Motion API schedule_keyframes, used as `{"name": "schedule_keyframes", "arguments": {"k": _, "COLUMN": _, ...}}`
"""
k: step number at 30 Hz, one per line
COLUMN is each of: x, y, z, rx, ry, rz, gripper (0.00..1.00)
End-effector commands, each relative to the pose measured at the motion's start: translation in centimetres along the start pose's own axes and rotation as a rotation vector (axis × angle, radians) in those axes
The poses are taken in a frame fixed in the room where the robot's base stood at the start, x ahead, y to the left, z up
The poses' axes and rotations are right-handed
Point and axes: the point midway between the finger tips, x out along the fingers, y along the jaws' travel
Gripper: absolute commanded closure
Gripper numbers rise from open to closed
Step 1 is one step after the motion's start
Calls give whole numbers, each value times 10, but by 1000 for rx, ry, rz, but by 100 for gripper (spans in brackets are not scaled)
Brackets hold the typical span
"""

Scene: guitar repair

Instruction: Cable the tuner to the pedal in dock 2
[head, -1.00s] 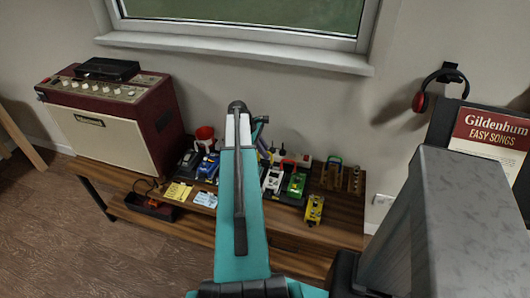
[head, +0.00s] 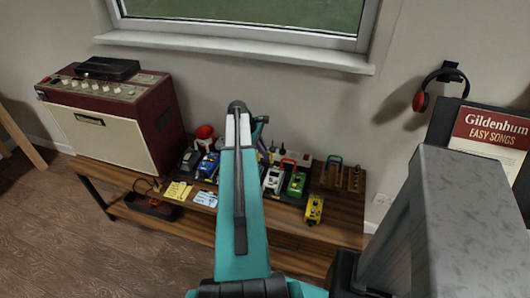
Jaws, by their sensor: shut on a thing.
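Several small pedals stand in a row on a dark board on the wooden bench. To the left of my arm are a black pedal (head: 190,159) and a blue pedal (head: 207,166). To the right are a white pedal (head: 273,180) and a green pedal (head: 296,184). A yellow pedal (head: 314,209) sits apart near the bench's front right. I cannot tell which is the tuner, and dock numbers are not readable. My teal arm covers the middle of the row. My gripper's fingers are hidden behind it, and no cable end shows clearly.
A maroon amplifier (head: 115,120) fills the bench's left end. A yellow note (head: 177,191) and a pale blue card (head: 204,199) lie at the front. Bare bench (head: 280,214) shows at the front.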

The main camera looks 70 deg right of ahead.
Motion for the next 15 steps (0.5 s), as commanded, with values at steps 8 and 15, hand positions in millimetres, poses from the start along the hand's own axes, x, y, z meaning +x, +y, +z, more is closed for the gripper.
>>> {"name": "schedule_keyframes", "arguments": {"k": 8, "x": 3, "y": 0, "z": -1, "rx": 0, "ry": 0, "rz": 0, "gripper": 100}}
{"name": "schedule_keyframes", "arguments": {"k": 15, "x": 6, "y": -1, "z": -2, "rx": 0, "ry": 0, "rz": 0, "gripper": 100}}
